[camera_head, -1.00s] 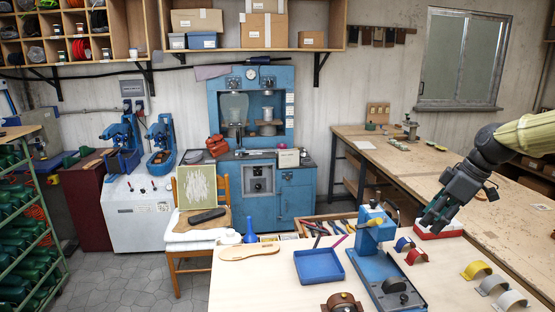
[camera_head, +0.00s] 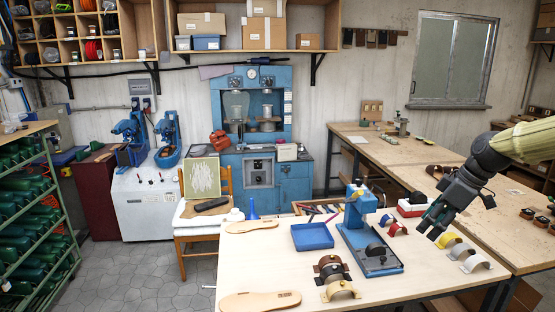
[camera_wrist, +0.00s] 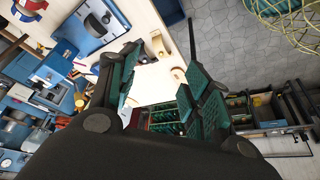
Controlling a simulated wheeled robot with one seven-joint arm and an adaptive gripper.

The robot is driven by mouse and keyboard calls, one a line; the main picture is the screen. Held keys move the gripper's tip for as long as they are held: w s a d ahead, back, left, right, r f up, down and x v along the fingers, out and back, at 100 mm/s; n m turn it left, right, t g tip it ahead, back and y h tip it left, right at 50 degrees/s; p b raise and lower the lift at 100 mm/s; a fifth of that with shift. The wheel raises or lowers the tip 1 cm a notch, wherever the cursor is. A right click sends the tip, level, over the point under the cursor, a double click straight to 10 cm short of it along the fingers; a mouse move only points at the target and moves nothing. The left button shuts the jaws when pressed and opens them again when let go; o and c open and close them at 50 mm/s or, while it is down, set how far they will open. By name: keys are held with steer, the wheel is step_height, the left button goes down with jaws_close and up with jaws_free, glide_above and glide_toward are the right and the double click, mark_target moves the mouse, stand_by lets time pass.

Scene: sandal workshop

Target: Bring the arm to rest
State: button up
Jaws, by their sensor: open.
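My gripper (camera_head: 432,222) is open and empty. In the head view it hangs at the right, above the front table, near the coloured curved straps. In the wrist view its two green-padded fingers (camera_wrist: 158,92) are spread apart, with nothing between them but the table and floor behind. The arm is bent, its pale yellow-green link reaching in from the right edge.
Floor (camera_head: 130,285) is clear at lower left.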

steer(key=s+a+f+m+b, duration=0.1)
steer(key=s+a+f+m, duration=0.2)
steer(key=f, duration=0.9)
steer(key=s+a+f+m+g+h+b, duration=0.1)
steer(key=s+a+f+b, duration=0.3)
steer(key=f, duration=0.9)
steer(key=s+a+f+m+p, duration=0.15)
steer(key=a+f, duration=0.45)
steer(key=f, duration=0.6)
steer(key=s+a+f+m+h+b, duration=0.1)
steer(key=s+f+m+b, duration=0.1)
steer(key=s+f, duration=0.9)
steer(key=s+a+f+m+g+h+b, duration=0.1)
steer(key=s+a+f+m+b, duration=0.1)
steer(key=s+f, duration=0.9)
steer(key=s+m, duration=0.1)
steer(key=s, duration=0.7)
steer(key=shift+s+a+f+g+h, duration=0.15)
steer(key=shift+a+f+g+h, duration=0.15)
steer(key=shift+f, duration=0.1)
